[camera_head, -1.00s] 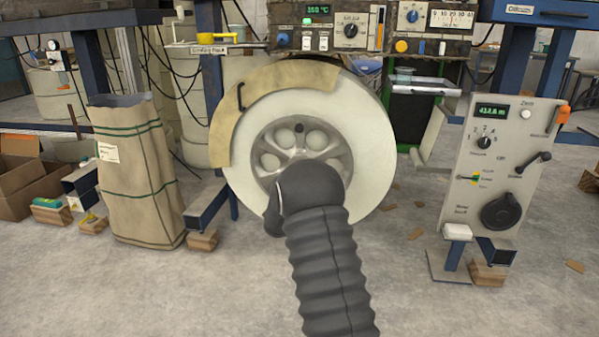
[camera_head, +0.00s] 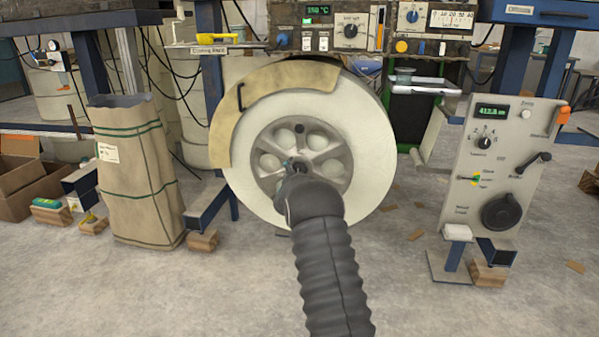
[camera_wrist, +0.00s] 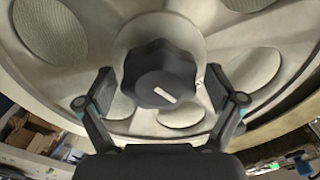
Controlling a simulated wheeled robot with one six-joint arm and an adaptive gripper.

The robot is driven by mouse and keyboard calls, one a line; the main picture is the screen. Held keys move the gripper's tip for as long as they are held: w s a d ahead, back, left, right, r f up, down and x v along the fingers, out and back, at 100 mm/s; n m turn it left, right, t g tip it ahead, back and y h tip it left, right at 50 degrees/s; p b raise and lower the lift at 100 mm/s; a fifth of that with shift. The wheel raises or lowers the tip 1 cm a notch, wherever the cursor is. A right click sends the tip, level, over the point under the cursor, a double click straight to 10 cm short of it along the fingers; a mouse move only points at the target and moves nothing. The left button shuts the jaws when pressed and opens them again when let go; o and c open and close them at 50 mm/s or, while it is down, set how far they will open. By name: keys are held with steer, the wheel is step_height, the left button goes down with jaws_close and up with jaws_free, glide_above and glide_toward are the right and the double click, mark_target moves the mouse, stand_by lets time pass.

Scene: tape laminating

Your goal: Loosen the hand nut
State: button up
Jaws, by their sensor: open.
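The hand nut (camera_wrist: 160,74) is a dark lobed knob with a white mark, at the hub of the large white roll. In the wrist view it sits between the two spread fingers of my gripper (camera_wrist: 162,95), with a gap on each side. My gripper is open and holds nothing. In the head view my gripper (camera_head: 294,168) is in front of the hub, and my arm hides the hand nut. The grey hub plate (camera_head: 335,160) with round holes is around the nut, inside the white roll (camera_head: 376,180).
A tan guard (camera_head: 235,110) with a black handle covers the roll's upper left. A tall paper bag (camera_head: 140,185) stands on the left. A control panel (camera_head: 500,160) with dials stands on the right. Open concrete floor lies in front.

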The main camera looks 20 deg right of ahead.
steer(key=c, duration=1.2)
steer(key=shift+o, duration=0.2)
steer(key=shift+n, duration=0.4)
steer(key=n+p, duration=0.1)
steer(key=n, duration=0.3)
steer(key=shift+r+n, duration=0.1)
steer(key=shift+n, duration=0.2)
steer(key=n+p, duration=0.1)
steer(key=n, duration=0.2)
steer(key=n+p, duration=0.1)
steer(key=n, duration=0.2)
steer(key=shift+w+a, duration=0.15)
steer(key=shift+a, duration=0.05)
steer(key=n+p, duration=0.2)
steer(key=n, duration=0.4)
steer(key=shift+a+n, duration=0.1)
steer(key=shift+n, duration=0.2)
steer(key=n+p, duration=0.1)
steer(key=n, duration=0.2)
steer(key=n+p, duration=0.1)
steer(key=n, duration=0.1)
steer(key=shift+w+f+n, duration=0.1)
steer(key=shift+f+n, duration=0.1)
steer(key=shift+n, duration=0.2)
